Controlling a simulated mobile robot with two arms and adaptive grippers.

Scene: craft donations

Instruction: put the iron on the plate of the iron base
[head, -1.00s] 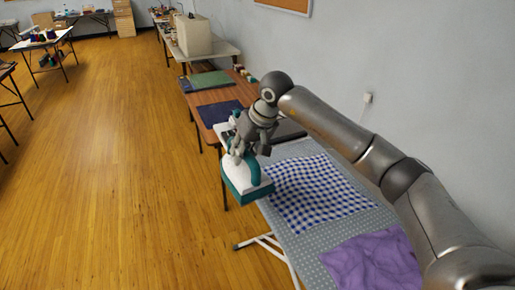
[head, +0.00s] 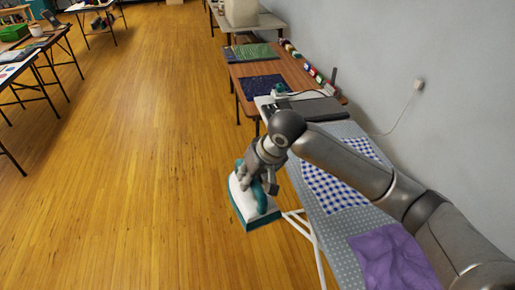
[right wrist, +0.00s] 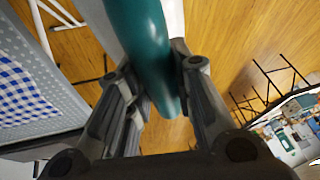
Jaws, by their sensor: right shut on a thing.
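The iron (head: 250,208), white with a teal base rim and teal handle, is held in the air above the floor, just left of the ironing board. My right gripper (head: 258,184) is shut on its handle. In the right wrist view the teal handle (right wrist: 140,35) runs between the fingers of my right gripper (right wrist: 158,85). The iron base, with a dark flat plate (head: 320,109) and a pale part with teal at its left, stands at the far end of the board, apart from the iron. My left gripper is not in view.
The ironing board (head: 345,222) carries a blue checked cloth (head: 335,190) and a purple cloth (head: 390,262). A brown table (head: 270,71) with folded fabrics stands beyond it. The wall (head: 440,50) bounds the right. Wooden floor (head: 150,150) on the left is open.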

